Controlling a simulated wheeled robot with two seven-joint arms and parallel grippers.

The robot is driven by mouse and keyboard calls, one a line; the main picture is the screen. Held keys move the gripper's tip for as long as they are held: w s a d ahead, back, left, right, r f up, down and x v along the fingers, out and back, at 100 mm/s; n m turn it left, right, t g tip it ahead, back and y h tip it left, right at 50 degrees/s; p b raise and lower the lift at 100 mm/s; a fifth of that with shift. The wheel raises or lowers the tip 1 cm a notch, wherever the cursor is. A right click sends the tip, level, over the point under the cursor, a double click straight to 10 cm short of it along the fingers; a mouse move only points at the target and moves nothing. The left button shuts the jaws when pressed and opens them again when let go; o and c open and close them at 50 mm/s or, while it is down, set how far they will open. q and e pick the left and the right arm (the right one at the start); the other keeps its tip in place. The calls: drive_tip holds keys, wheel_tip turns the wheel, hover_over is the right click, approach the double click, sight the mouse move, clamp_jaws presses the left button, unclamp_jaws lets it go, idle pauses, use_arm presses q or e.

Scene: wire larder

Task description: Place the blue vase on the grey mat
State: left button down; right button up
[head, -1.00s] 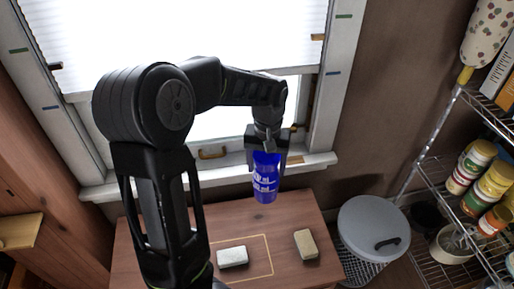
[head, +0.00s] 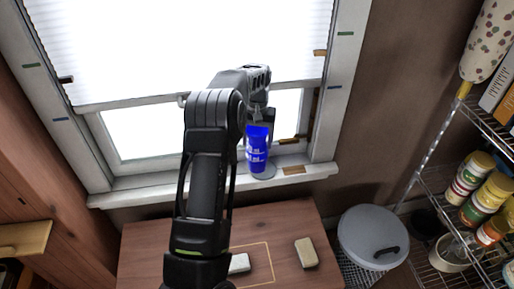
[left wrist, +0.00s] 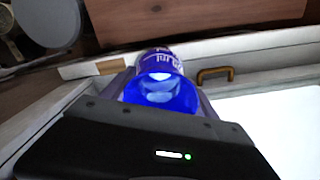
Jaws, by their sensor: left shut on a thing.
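The blue vase (head: 257,150) has pale markings and is held upright in my left gripper (head: 259,128), which is shut on its upper part. It also shows in the left wrist view (left wrist: 160,92), between the fingers of the gripper (left wrist: 162,85). The grey mat (head: 270,172) is a small round disc on the white window sill. The vase's base appears right over the mat and hides part of it; I cannot tell whether they touch. The mat cannot be made out in the left wrist view. My right gripper is not in view.
A brown block (head: 293,170) lies on the sill right of the mat. The window frame stands close behind. Below, a wooden table (head: 300,215) carries a beige block (head: 306,252) and a pale block (head: 239,263). A grey-lidded bin (head: 372,235) and a wire shelf stand right.

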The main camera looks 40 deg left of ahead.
use_arm(q)
wheel_tip(320, 180, down, 4)
drive_tip(key=shift+r+p, duration=0.1)
drive_tip(key=shift+p, duration=0.3)
drive_tip(key=shift+w+a+f, duration=0.15)
drive_tip(key=shift+f, duration=0.4)
drive_tip(key=shift+f, duration=0.2)
drive_tip(key=shift+c, duration=1.2)
unclamp_jaws()
drive_tip(key=shift+r, duration=0.15)
